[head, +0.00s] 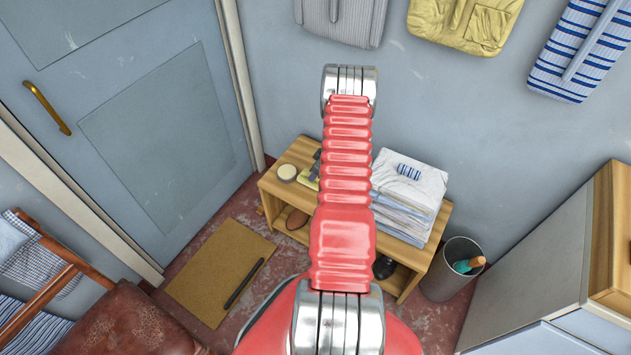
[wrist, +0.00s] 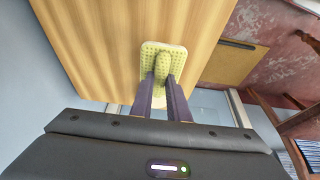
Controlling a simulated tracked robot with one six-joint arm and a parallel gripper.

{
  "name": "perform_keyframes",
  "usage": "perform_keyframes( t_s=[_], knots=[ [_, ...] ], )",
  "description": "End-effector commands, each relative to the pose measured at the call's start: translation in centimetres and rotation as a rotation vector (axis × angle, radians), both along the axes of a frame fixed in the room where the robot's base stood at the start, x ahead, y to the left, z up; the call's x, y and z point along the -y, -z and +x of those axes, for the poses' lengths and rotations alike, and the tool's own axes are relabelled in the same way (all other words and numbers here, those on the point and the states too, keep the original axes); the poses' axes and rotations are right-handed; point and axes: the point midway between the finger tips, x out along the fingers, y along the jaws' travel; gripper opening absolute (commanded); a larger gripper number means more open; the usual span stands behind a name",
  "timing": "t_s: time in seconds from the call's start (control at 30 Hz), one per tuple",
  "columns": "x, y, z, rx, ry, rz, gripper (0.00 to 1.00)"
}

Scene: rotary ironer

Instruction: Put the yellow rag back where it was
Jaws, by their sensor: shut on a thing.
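The yellow rag (wrist: 149,58) is a small dotted piece with a raised fold in its middle. In the wrist view, my gripper (wrist: 161,78) is shut on this fold between its two dark purple fingers. The flat part of the rag spreads beyond the fingertips, over the wooden bench top (wrist: 95,40). I cannot tell whether it touches the wood. In the head view, a bit of yellow (head: 308,180) shows on the bench's left part, beside my red arm. My arm hides most of the gripper there.
A doormat (head: 205,262) with a dark stick (head: 245,283) lies left. Bags hang on the wall above.

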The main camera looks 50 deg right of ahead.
Motion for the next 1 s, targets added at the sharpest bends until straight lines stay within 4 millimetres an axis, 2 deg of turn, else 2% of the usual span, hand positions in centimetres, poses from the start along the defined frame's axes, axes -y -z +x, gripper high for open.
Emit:
perform_keyframes(
  t_s=[0.17,0.43,0.97,1.0],
  knots=[
    [0.0,1.2,-0.1,-0.001,-0.001,0.002,0.0],
    [0.0,4.3,-0.1,-0.001,0.0,0.001,0.0],
    [0.1,5.0,0.0,0.0,0.001,-0.001,0.0],
    [0.1,4.9,0.0,0.0,0.001,-0.001,0.17]
  ],
)
